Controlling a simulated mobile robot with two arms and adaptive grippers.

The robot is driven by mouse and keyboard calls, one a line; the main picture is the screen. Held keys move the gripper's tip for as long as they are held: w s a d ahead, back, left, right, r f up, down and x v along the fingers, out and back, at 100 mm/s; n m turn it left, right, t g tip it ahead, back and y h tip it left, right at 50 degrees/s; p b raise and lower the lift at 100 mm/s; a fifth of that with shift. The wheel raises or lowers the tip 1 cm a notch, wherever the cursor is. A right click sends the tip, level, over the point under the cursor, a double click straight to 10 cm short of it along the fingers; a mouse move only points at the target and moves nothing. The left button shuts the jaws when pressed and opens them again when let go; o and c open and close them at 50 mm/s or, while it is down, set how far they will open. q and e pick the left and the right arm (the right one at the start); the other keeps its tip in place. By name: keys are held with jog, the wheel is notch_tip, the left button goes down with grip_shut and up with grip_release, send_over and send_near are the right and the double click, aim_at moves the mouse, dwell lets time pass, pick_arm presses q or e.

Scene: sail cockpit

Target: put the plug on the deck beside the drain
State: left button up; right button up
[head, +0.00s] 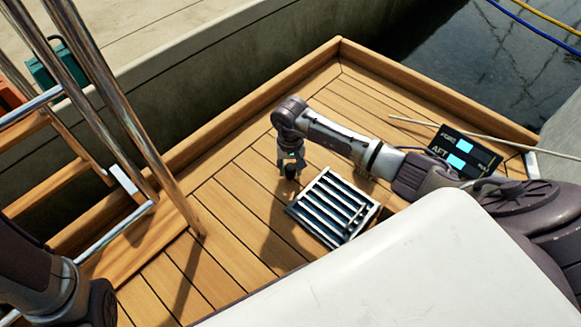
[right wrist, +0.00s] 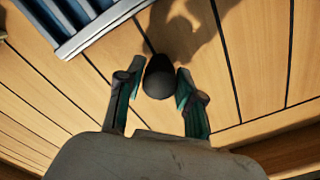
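The plug (right wrist: 159,80) is small, dark and rounded. In the right wrist view it sits between the two fingertips of my right gripper (right wrist: 160,72), which lie close against both its sides. In the head view the right gripper (head: 290,165) points down at the deck, with the dark plug (head: 291,171) at its tips. Whether the plug touches the deck is hard to tell. The drain, a slatted grate (head: 332,207), is just right of and below the plug; its edge shows in the right wrist view (right wrist: 98,28). My left gripper is out of view.
The wooden deck (head: 235,200) is clear left of the grate. A dark panel with lit displays (head: 462,150) and a thin rod (head: 470,133) lie to the right. A metal ladder (head: 120,110) stands at left. A white surface (head: 420,270) fills the lower right.

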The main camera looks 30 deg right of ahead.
aim_at(291, 166)
jog(key=o, duration=0.3)
jog(key=shift+r, duration=0.1)
notch_tip(291, 166, up, 12)
jog(key=p, duration=0.8)
